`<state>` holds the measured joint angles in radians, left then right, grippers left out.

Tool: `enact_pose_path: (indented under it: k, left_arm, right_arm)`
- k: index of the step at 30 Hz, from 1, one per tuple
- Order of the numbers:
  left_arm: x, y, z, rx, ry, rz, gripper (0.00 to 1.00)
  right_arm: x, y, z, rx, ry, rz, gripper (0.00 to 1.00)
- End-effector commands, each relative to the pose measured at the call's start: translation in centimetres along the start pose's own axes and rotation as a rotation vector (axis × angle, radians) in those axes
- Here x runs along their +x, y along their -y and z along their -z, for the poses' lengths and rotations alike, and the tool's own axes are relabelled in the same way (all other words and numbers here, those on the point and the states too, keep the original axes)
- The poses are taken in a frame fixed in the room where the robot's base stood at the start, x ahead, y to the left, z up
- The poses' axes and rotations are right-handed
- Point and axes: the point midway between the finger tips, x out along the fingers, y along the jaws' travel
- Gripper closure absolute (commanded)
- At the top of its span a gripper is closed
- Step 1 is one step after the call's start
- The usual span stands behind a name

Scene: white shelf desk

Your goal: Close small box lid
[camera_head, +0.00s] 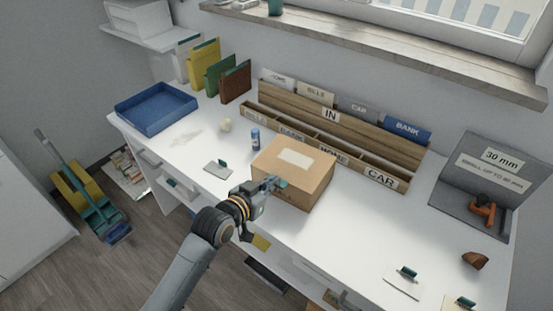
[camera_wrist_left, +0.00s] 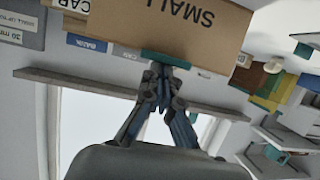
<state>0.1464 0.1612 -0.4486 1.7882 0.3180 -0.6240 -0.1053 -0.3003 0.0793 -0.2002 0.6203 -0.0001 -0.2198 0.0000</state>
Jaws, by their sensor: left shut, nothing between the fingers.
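The small cardboard box (camera_head: 312,190) stands on the white desk in the middle of the head view. Its top looks flat and covered, with a pale label on it. In the left wrist view the brown box (camera_wrist_left: 215,48) fills the top and shows the word SMALL upside down. My left gripper (camera_head: 280,184) is shut and empty at the box's near left side. Its fingertips (camera_wrist_left: 165,62) overlap the box edge in the wrist view; I cannot tell whether they touch it. My right gripper is not in view.
A wooden sorter (camera_head: 345,135) with labelled slots stands close behind the box. A blue glue-like bottle (camera_head: 255,138) and a small card stand (camera_head: 218,169) are left of it. A blue tray (camera_head: 157,108) is at far left, a grey case (camera_head: 480,190) at right.

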Motion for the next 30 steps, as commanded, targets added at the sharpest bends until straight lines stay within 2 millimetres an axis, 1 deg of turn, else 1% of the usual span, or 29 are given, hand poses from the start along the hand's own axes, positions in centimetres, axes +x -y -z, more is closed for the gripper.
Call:
enact_pose_path:
  k: [1,2,11,18,20,23,27,29,30]
  left_arm:
    - [0.0,-0.1,-0.5,-0.001,0.013,-0.001,1.0]
    - [0.0,-0.1,-0.4,-0.001,0.014,-0.002,1.0]
    - [-0.5,-0.1,0.9,-0.001,0.011,-0.002,1.0]
    - [-0.6,0.0,1.6,-0.001,0.008,-0.001,1.0]
    - [-0.7,0.1,2.1,-0.001,0.007,0.0,1.0]
    - [-1.0,0.2,3.5,-0.001,0.008,0.001,1.0]
    - [-1.4,0.6,6.0,-0.002,0.01,0.002,1.0]
    - [-2.4,0.6,4.6,-0.001,0.012,0.003,1.0]
    - [-3.4,0.5,4.4,0.0,0.012,0.002,1.0]
  right_arm:
    - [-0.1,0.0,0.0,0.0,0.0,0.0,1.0]
    - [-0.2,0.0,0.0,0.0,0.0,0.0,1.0]
    - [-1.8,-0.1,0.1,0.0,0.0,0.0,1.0]
    - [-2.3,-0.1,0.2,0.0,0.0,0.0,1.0]
    - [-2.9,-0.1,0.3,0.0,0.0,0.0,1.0]
    - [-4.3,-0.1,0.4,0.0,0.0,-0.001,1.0]
    - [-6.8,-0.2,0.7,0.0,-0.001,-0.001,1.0]
    - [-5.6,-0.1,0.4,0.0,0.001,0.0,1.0]
    - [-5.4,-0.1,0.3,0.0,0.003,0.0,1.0]
